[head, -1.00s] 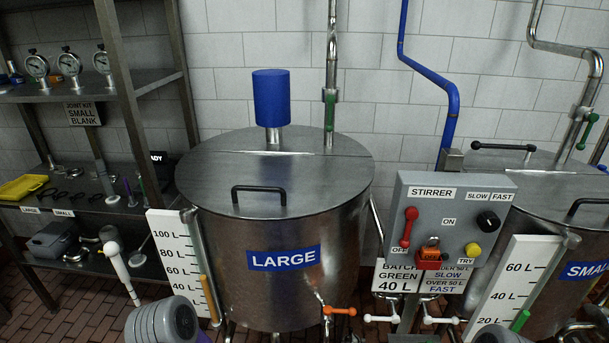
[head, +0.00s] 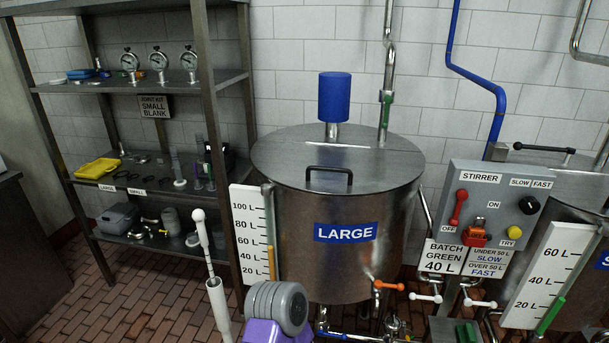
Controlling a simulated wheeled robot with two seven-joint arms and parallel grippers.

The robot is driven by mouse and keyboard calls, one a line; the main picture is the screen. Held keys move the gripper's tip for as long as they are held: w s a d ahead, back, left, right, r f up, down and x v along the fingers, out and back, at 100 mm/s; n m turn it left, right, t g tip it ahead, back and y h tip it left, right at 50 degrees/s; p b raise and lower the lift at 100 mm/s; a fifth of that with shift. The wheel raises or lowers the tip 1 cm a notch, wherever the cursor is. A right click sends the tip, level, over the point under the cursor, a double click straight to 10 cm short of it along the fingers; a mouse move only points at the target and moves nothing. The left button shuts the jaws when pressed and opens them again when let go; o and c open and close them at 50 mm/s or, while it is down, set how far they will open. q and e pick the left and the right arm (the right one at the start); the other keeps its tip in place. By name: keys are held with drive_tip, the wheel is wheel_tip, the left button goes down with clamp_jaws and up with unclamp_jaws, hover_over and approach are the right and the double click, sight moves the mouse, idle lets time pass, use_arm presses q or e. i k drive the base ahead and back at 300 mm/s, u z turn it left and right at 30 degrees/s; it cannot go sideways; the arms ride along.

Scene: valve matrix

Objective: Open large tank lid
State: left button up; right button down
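The large tank (head: 345,250) stands in the middle of the head view, a steel drum with a blue LARGE label. Its steel lid (head: 375,172) lies flat and shut on top. A black bar handle (head: 329,180) is fixed on the lid's front part. A blue cylinder (head: 333,97) on a short post and a vertical pipe stand at the back of the tank top. Neither of my grippers is in view. A grey and purple part at the bottom, in front of the tank, seems to be my own arm.
A stirrer control box (head: 490,208) stands right of the tank. A level scale board (head: 252,235) stands at its left side. An orange-handled valve (head: 387,285) is low in front. A steel shelf rack (head: 165,185) is at left, with open tiled floor before it.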

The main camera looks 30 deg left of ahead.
sight(326, 169)
drive_tip(key=z, duration=0.1)
drive_tip(key=k, duration=0.3)
drive_tip(key=u, duration=0.85)
